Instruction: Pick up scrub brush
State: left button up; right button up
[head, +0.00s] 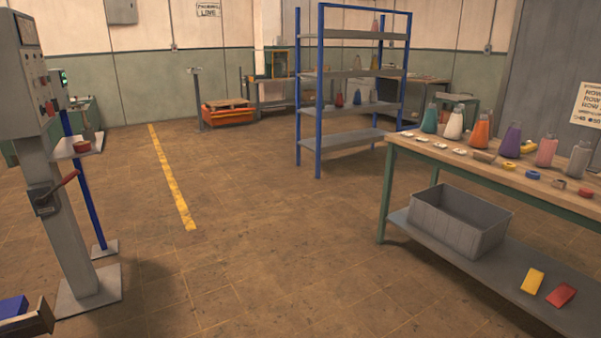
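I cannot pick out a scrub brush with certainty. A small tan block (484,156) lies near the front edge of the workbench (548,187) at the right, among small parts; it is too small to identify. A yellow piece (533,281) and a red piece (561,295) lie on the bench's lower shelf (480,270), to the right of a grey open bin (462,220); their kind is unclear. The inside of the bin is mostly hidden. Neither of my grippers shows in the head view.
Several coloured bottles (482,131) stand on the workbench. A blue-framed shelf rack (345,137) stands behind it. A grey control pedestal (62,215) stands at the left. An orange cart (229,113) is at the back. The floor (270,240) between pedestal and bench is clear.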

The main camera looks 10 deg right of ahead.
aim_at(483, 157)
jog(key=z, duration=0.05)
jog(key=i, duration=2.55)
jog(key=z, duration=1.05)
jog(key=i, duration=1.9)
jog(key=z, duration=1.2)
